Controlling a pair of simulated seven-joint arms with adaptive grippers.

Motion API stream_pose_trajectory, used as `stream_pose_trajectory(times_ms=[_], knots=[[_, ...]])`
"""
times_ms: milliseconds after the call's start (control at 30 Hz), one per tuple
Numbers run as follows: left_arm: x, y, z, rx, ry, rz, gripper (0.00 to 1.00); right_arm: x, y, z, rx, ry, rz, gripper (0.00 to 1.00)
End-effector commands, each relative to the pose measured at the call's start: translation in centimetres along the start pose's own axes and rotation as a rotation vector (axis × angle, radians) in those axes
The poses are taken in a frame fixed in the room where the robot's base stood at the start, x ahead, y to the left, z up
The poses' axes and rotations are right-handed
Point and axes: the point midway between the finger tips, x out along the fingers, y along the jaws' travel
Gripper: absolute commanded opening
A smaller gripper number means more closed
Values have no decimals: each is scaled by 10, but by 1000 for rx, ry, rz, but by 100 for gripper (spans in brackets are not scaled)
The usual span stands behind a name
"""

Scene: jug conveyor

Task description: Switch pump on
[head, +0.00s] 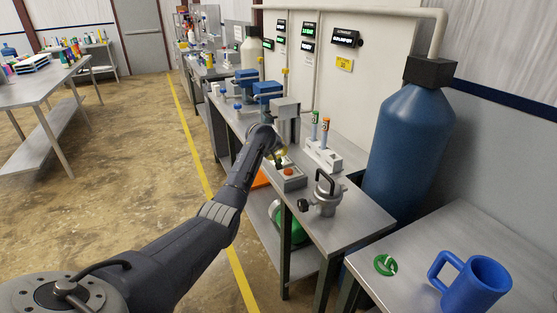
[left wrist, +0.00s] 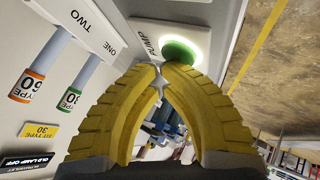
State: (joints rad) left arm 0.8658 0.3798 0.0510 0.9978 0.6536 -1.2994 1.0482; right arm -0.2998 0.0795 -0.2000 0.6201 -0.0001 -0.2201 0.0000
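The pump button (left wrist: 180,52) shows green inside a bright ring on a pale plate labelled PUMP in the left wrist view. My left gripper (left wrist: 160,68) has ridged yellow fingers, with their tips together and nothing between them. The fingertips overlap the button's lower edge in that view; I cannot tell whether they touch it. In the head view my left gripper (head: 277,158) is over the narrow bench, just behind a grey box (head: 292,183) with a red button (head: 288,171). The pump button is not clear there. My right gripper is out of view.
A white rack (head: 322,156) with two tubes stands beside the gripper. A metal pot (head: 326,193) is nearer on the bench. A large blue tank (head: 408,145) stands to the right. A blue mug (head: 478,286) and green ring (head: 385,265) lie on the near table.

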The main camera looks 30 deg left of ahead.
Motion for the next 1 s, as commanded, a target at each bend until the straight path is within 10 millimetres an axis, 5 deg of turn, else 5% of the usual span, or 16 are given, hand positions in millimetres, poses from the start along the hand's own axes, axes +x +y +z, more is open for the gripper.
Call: stream_pose_trajectory(times_ms=[567,1000], knots=[[-7,5,-4,0,-1,0,0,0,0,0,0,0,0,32],[-32,24,-23,0,0,1,0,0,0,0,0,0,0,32]])
